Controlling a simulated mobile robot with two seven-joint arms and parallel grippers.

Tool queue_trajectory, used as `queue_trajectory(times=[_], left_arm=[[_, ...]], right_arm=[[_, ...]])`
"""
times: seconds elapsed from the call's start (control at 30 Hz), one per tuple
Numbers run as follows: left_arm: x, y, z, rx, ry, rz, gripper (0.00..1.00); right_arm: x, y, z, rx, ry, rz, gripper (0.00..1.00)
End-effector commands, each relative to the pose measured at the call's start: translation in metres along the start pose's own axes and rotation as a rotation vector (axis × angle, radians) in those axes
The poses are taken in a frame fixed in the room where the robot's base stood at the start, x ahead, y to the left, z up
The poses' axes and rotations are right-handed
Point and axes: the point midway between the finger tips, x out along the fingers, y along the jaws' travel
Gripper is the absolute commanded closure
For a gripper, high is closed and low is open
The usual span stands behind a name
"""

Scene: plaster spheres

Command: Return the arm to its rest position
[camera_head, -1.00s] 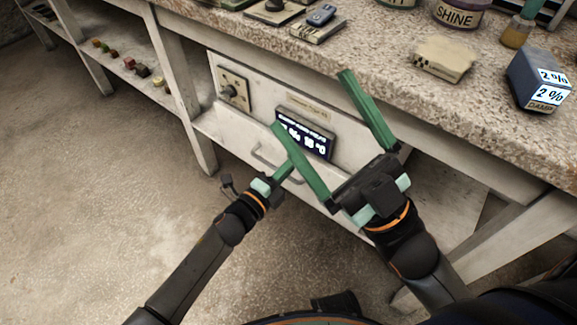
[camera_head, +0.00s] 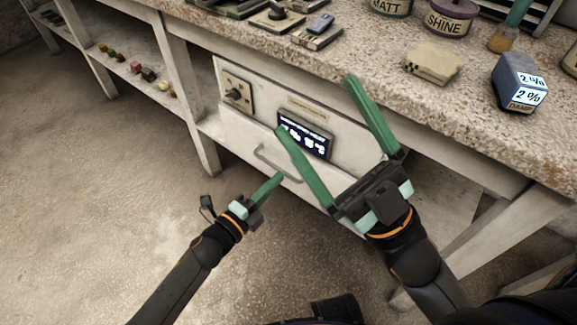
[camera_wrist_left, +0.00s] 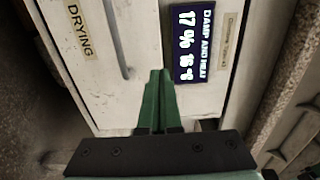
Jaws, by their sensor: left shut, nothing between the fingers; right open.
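My left gripper (camera_head: 279,177) is in the lower middle of the head view, shut with nothing between its green fingers. It is in front of and below the white drying cabinet (camera_head: 240,133), near its grey handle (camera_head: 272,160). In the left wrist view the shut fingers (camera_wrist_left: 159,75) point at the cabinet front, beside the display (camera_wrist_left: 188,45). My right gripper (camera_head: 315,105) is higher and to the right, open and empty, its two green fingers spread in front of the cabinet and bench edge.
The speckled bench top (camera_head: 370,50) carries a damp meter (camera_head: 519,84), a pale block (camera_head: 432,64) and a SHINE jar (camera_head: 450,18). A lower shelf (camera_head: 125,72) at the left holds small coloured lumps. The floor (camera_head: 90,200) at the left is clear.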

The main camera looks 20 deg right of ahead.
Motion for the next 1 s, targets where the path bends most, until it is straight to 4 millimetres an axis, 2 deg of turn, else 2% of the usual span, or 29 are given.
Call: queue_trajectory(times=[0.03,0.1,0.3,0.43,0.73,0.87,0.97,1.0], left_arm=[[-0.014,-0.004,0.0,0.0,-0.001,0.002,1.0],[-0.028,-0.003,0.0,0.0,-0.001,0.002,1.0],[-0.055,-0.002,0.0,-0.001,0.0,-0.001,1.0],[-0.062,-0.001,-0.001,0.0,0.001,-0.002,1.0],[-0.064,-0.005,-0.001,-0.015,-0.002,-0.014,1.0],[-0.072,-0.037,-0.003,-0.121,-0.021,-0.093,1.0],[-0.088,-0.084,-0.003,-0.272,-0.042,-0.212,1.0],[-0.097,-0.106,-0.002,-0.34,-0.047,-0.268,1.0]], right_arm=[[0.006,0.003,-0.006,-0.009,0.004,-0.001,0.0],[0.008,0.005,-0.009,-0.02,0.008,-0.001,0.0],[0.013,0.009,-0.013,-0.036,0.011,0.008,0.0],[0.013,0.01,-0.014,-0.042,0.01,0.011,0.0],[0.011,0.008,-0.011,-0.038,-0.001,0.004,0.0],[0.011,0.008,-0.012,-0.038,0.001,0.004,0.0],[0.012,0.008,-0.012,-0.038,0.002,0.004,0.0],[0.012,0.008,-0.012,-0.038,0.002,0.004,0.0]])
